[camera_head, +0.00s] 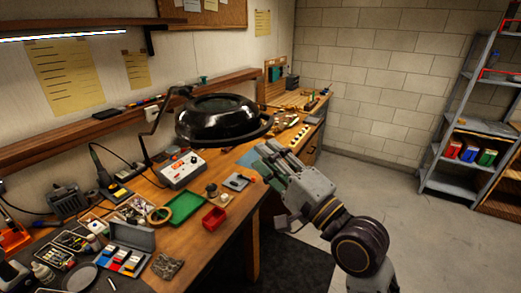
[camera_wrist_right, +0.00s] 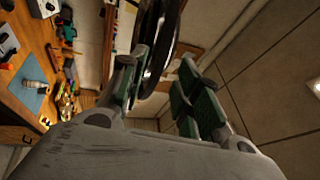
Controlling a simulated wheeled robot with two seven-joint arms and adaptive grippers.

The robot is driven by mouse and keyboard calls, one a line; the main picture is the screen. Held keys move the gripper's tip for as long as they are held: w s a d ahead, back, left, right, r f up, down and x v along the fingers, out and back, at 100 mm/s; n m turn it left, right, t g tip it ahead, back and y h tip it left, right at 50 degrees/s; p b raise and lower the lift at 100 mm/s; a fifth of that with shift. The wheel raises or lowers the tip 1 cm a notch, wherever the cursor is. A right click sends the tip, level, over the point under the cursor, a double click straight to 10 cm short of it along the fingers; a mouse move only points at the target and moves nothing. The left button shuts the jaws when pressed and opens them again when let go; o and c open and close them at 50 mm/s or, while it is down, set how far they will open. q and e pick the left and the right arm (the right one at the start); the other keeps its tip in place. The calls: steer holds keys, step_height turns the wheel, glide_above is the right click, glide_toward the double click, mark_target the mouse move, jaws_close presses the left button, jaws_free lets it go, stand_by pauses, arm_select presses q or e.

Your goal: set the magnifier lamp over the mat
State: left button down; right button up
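The magnifier lamp (camera_head: 218,122) has a black round head on a thin jointed arm, hanging above the bench. My right gripper (camera_head: 266,155) is just below and right of the lamp head's rim. In the right wrist view, the fingers of my right gripper (camera_wrist_right: 163,88) are spread, and the lamp's dark rim (camera_wrist_right: 158,35) shows between them, closer to the left finger; I cannot tell whether it touches. A blue-green mat (camera_wrist_right: 34,96) with a small bottle shows in the wrist view.
The wooden bench (camera_head: 200,250) holds a control box (camera_head: 181,169), a green tray (camera_head: 186,207), a red bin (camera_head: 214,218) and several small tools. A wall shelf (camera_head: 90,131) runs behind the lamp. A grey rack (camera_head: 455,125) stands far right, with open floor between.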

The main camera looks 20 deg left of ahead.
steer(key=shift+v, duration=2.95)
